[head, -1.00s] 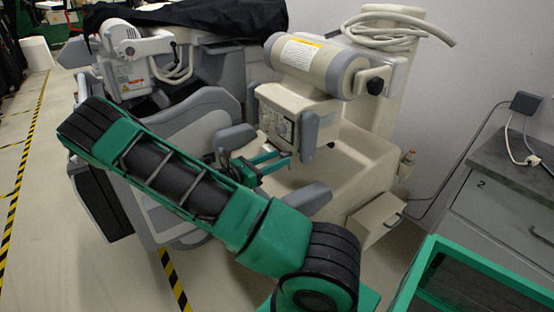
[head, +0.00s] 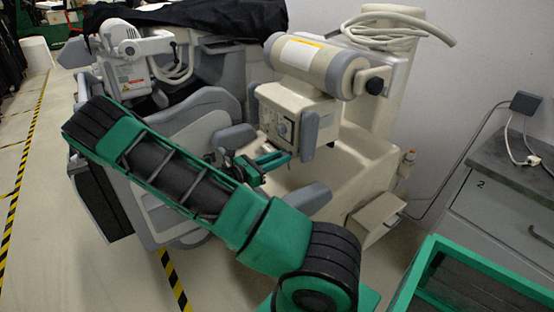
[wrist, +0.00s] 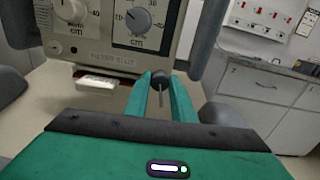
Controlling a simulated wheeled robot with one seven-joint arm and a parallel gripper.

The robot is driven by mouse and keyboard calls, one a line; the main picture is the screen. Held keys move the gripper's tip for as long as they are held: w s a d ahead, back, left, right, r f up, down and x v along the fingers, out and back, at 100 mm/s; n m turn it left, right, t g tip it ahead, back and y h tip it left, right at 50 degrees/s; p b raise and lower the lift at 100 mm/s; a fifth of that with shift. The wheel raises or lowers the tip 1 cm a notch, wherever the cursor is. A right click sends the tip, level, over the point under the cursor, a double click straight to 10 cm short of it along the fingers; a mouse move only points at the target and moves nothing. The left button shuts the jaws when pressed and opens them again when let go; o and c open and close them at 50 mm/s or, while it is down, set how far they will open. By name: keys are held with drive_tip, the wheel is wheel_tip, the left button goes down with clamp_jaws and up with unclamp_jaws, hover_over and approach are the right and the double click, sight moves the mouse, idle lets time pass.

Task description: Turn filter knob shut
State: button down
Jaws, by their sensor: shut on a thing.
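The beige machine head (head: 295,118) hangs from its stand in the head view; its dialled front panel fills the top of the wrist view, with a "FILTER SLOT" label (wrist: 112,60). A dark round knob (wrist: 160,78) on a thin pale stem sits just below the panel's lower right. My gripper (head: 287,158) is just under the machine head, its green fingers pointing at it. In the wrist view, its fingertips (wrist: 161,86) are on either side of the dark knob, shut on it. The knob is too small to make out in the head view.
A grey cabinet (head: 505,190) and green-framed bin (head: 470,262) stand at right.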

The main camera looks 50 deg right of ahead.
drive_tip(key=shift+a+f+m, duration=0.1)
drive_tip(key=shift+m, duration=7.5)
drive_tip(key=c, duration=1.5)
unclamp_jaws()
drive_tip(key=v, duration=1)
drive_tip(key=shift+a, duration=0.4)
